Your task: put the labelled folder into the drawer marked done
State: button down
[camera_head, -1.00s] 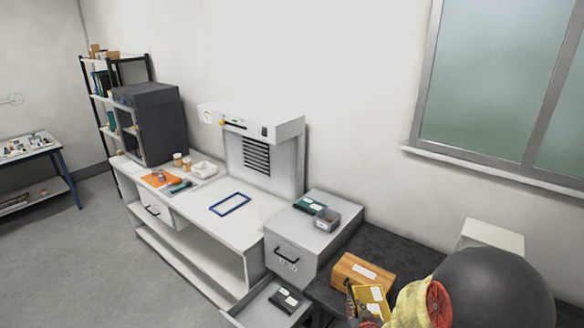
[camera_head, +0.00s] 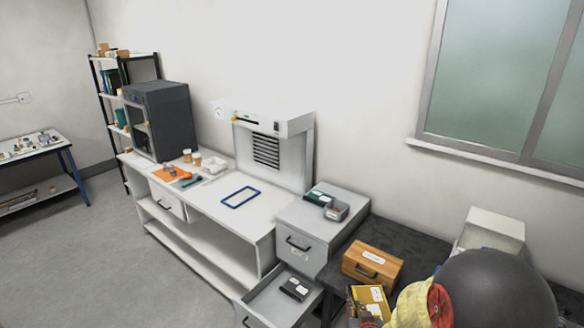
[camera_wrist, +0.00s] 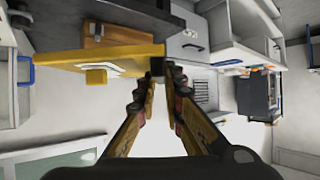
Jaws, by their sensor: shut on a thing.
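A yellow folder (camera_head: 375,294) with white labels is held in my gripper (camera_head: 352,302), at the lower right of the head view. In the wrist view the folder (camera_wrist: 100,57) extends left from the closed fingertips (camera_wrist: 158,72). An open grey drawer (camera_head: 262,304) juts from the grey cabinet (camera_head: 316,225), left of my gripper. A dark item with white labels (camera_head: 295,288) lies in it. My gripper and the folder are apart from the drawer, to its right. A closed drawer front with a black handle (camera_head: 298,243) is above it; its marking is too small to read.
A wooden box (camera_head: 373,263) with a white label and handle stands on the dark table (camera_head: 400,238), just behind the folder. A green item and a grey bin (camera_head: 336,211) sit on the cabinet. A white bench (camera_head: 215,215) stands left, with clear floor in front.

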jog(key=shift+s+a+f+b, duration=0.1)
jog(key=shift+s+f+b, duration=0.15)
jog(key=shift+f, duration=0.2)
jog(key=shift+s+f+b, duration=0.1)
jog(key=shift+f+b, duration=0.1)
jog(key=shift+f, duration=0.25)
jog(key=s+f+b, duration=0.2)
jog(key=f+b, duration=0.2)
jog(key=f, duration=0.3)
jog(key=s+f+b, duration=0.2)
jog(key=f+b, duration=0.2)
jog(key=f, duration=0.3)
jog(key=shift+s+f, duration=0.25)
jog(key=shift+s, duration=0.1)
